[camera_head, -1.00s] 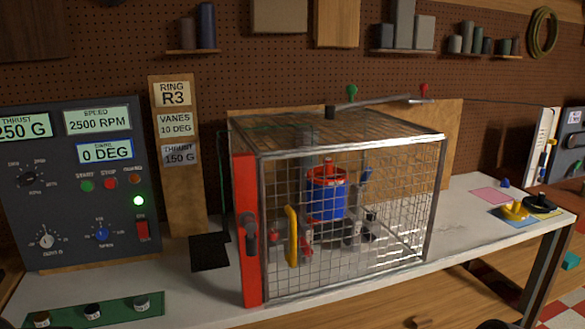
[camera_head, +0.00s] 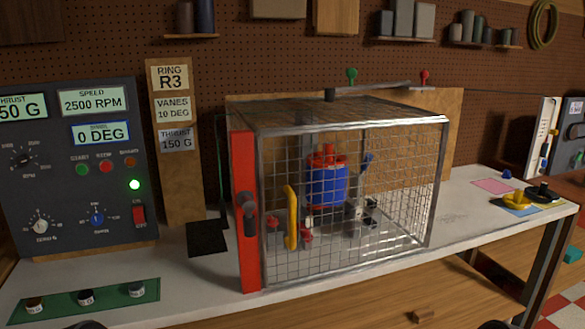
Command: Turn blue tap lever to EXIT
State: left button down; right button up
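A dark control panel (camera_head: 75,175) stands at the left. It has a small blue-centred pointer knob (camera_head: 97,217); its lettering is too small to read. I cannot tell which blue part is the tap lever, and no EXIT marking is legible. Neither gripper shows clearly; a dark shape touches the bottom edge at lower left.
A sign board (camera_head: 174,135) reads RING R3, VANES 10 DEG, THRUST 150 G. A black pad (camera_head: 207,238) lies left of the cage. Yellow and black parts (camera_head: 517,201) sit at the bench's right end.

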aim_at(544, 163)
jog(key=z, duration=1.4)
jog(key=i+l, duration=0.3)
jog(key=i, duration=0.2)
jog(key=i+l+z, duration=0.1)
jog(key=i+l, duration=0.15)
jog(key=i, duration=0.25)
jog(key=i+l, duration=0.25)
jog(key=i, duration=0.3)
jog(key=i+l+z, duration=0.1)
jog(key=i+l, duration=0.15)
jog(key=i, duration=0.25)
jog(key=i+l, duration=0.2)
jog(key=i, duration=0.35)
jog(key=i+l+z, duration=0.15)
jog(key=i, duration=0.35)
jog(key=i+l, duration=0.2)
jog(key=i, duration=0.35)
